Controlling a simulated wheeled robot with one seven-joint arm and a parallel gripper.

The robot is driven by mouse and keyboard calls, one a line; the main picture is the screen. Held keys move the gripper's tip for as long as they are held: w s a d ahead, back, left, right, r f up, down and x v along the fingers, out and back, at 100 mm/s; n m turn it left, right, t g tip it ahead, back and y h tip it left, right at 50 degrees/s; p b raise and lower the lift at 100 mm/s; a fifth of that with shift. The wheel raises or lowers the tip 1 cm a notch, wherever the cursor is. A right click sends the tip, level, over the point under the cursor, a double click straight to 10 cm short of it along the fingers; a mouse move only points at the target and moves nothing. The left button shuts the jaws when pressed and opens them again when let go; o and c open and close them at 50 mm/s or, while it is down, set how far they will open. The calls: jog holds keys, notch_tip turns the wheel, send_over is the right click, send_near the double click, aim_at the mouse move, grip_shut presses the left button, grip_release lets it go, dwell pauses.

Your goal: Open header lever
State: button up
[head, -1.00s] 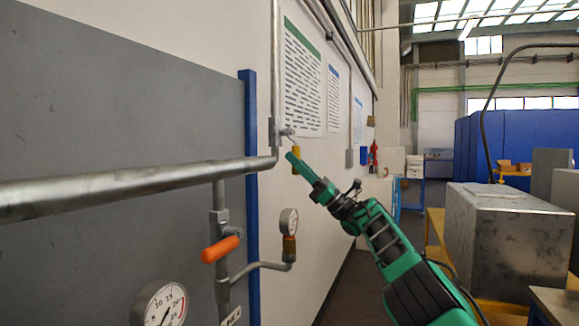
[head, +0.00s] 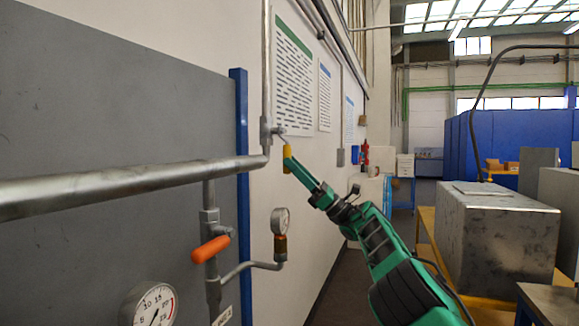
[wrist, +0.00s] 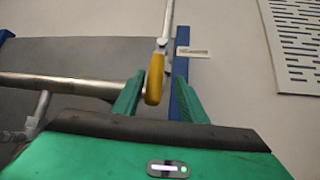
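A lever with a yellow handle (head: 287,151) hangs down from a valve (head: 266,132) on the vertical pipe, just above the bend of the thick horizontal pipe. My gripper (head: 289,163) is at this handle in the head view. In the wrist view the yellow handle (wrist: 155,82) points down between the two green fingers of my gripper (wrist: 159,76). The fingers are apart, with a gap visible on either side of the handle, so my gripper is open around it. A second lever with an orange handle (head: 210,249) sits lower on another pipe, away from my gripper.
A large pressure gauge (head: 153,306) and a small gauge (head: 280,221) stand on the lower pipework. A blue post (head: 240,180) edges the grey panel (head: 110,100). A metal box (head: 497,235) on a yellow bench stands at right. Open floor lies between wall and bench.

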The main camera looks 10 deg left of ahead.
jog(key=v, duration=0.8)
jog(key=shift+w, duration=0.15)
jog(key=shift+d, duration=0.1)
